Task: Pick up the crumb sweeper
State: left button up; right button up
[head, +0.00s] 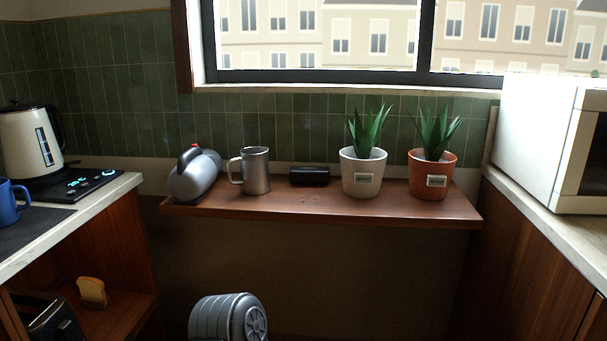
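A grey, rounded device with a black handle (194,175) stands at the left end of the wooden wall shelf (330,214). It looks like the crumb sweeper, with its handle up and a dark base on the shelf. Neither of my grippers is in view, and nothing is touching the device.
A metal mug (256,171) stands close to its right, then a black case (309,176), a white-potted plant (362,172) and a terracotta-potted plant (432,175). A kettle (31,142) is on the left counter, a microwave (545,140) on the right one. The shelf's front strip is clear.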

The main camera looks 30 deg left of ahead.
aim_at(309, 175)
jog(key=i+j, duration=0.1)
jog(key=j, duration=0.3)
jog(key=i+j, duration=0.15)
jog(key=j, duration=0.3)
jog(key=i+j, duration=0.1)
jog(key=j, duration=0.3)
jog(key=i+j, duration=0.15)
jog(key=j, duration=0.25)
jog(key=z, duration=1.1)
